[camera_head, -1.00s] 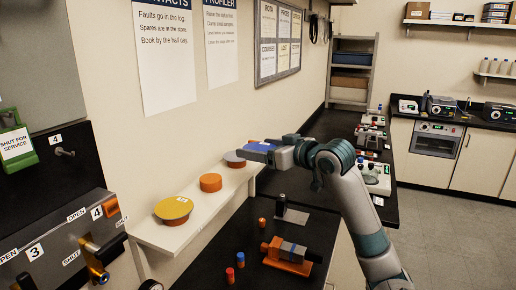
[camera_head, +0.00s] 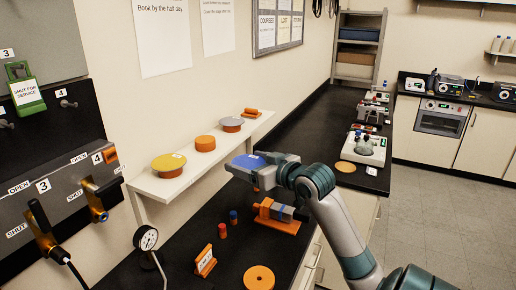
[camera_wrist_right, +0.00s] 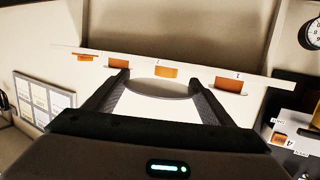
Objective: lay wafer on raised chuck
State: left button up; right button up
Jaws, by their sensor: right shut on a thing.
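The blue disc-shaped wafer (camera_head: 250,160) is between the fingers of my right gripper (camera_head: 243,168), above the bench and in front of the shelf. I cannot clearly make out which thing is the raised chuck. A white instrument (camera_head: 365,150) stands farther back on the bench, with a flat tan disc (camera_head: 345,167) at its near edge. My left gripper is not in view.
The white shelf (camera_head: 205,163) carries a yellow-topped stand (camera_head: 168,163), a bare orange stand (camera_head: 205,143), a grey-topped stand (camera_head: 231,124) and an orange stand (camera_head: 252,112). An orange block fixture (camera_head: 275,215), small pegs (camera_head: 222,230), an orange ring (camera_head: 258,277) and a dial gauge (camera_head: 146,238) occupy the near bench.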

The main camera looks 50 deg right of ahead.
jog(key=a+f+b, duration=0.2)
jog(key=a+f, duration=0.7)
jog(key=shift+n+y, duration=0.6)
jog(key=shift+y, duration=0.2)
jog(key=a+f+b, duration=0.1)
jog(key=a+f, duration=0.1)
jog(key=a, duration=0.5)
jog(key=s+a+f+b, duration=0.1)
jog(key=a+f, duration=0.2)
jog(key=a, duration=0.5)
jog(key=a+f+b, duration=0.1)
jog(key=a+f, duration=0.1)
jog(key=a, duration=0.6)
jog(key=shift+s+a+f+b, duration=0.15)
jog(key=shift+s+f+b, duration=0.1)
jog(key=shift+s+b, duration=0.15)
jog(key=shift+s+a+r, duration=0.1)
jog(key=shift+s+a, duration=0.05)
jog(key=shift+a, duration=0.15)
